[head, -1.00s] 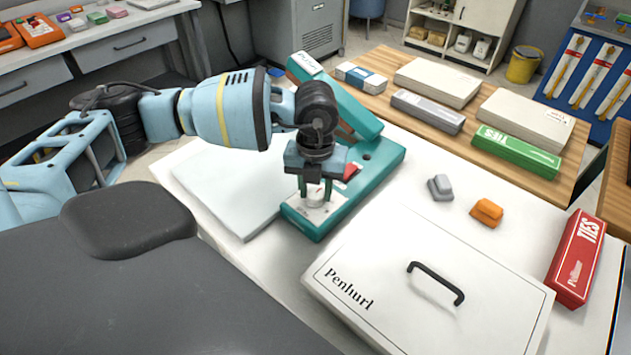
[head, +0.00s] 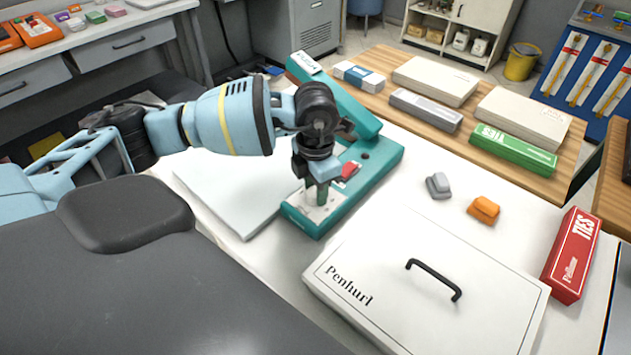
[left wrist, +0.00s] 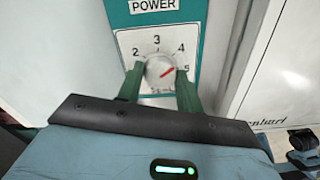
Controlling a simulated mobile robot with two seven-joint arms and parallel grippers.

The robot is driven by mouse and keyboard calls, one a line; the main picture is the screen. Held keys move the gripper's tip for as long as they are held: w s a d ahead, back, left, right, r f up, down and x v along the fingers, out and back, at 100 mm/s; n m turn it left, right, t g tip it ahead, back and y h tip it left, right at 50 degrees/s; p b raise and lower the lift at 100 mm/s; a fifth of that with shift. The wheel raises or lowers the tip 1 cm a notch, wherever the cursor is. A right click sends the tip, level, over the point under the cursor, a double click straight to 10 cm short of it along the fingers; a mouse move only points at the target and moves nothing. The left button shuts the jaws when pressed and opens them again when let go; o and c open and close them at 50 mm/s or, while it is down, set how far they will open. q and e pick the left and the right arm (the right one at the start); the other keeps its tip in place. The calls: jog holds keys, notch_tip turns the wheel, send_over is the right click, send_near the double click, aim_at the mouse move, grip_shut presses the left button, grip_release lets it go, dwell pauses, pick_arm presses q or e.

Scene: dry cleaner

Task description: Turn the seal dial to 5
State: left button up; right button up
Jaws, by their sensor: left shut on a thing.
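The seal dial (left wrist: 158,66) is a round pale knob on a white plate with numbers on the teal sealer (head: 378,163). In the left wrist view its red mark points right and slightly up, close to the 5. My left gripper (head: 317,197) comes down on it from above. Its two green fingers, also in the left wrist view (left wrist: 160,85), are shut on opposite sides of the knob. The gripper hides most of the dial in the head view, and the plate's lowest markings are partly hidden in the wrist view. My right gripper is not in view.
A white lidded box (head: 420,290) with a black handle stands right of the sealer. A white sheet-like slab (head: 225,190) lies left of it. Grey (head: 438,186) and orange (head: 484,210) small items and a red ties box (head: 572,255) lie farther right.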

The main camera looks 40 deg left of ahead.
pick_arm(q)
jog(key=m, duration=0.6)
jog(key=shift+b, duration=0.35)
jog(key=shift+m+b, duration=0.3)
jog(key=shift+m, duration=1.3)
jog(key=o, duration=1)
jog(key=shift+r, duration=3.95)
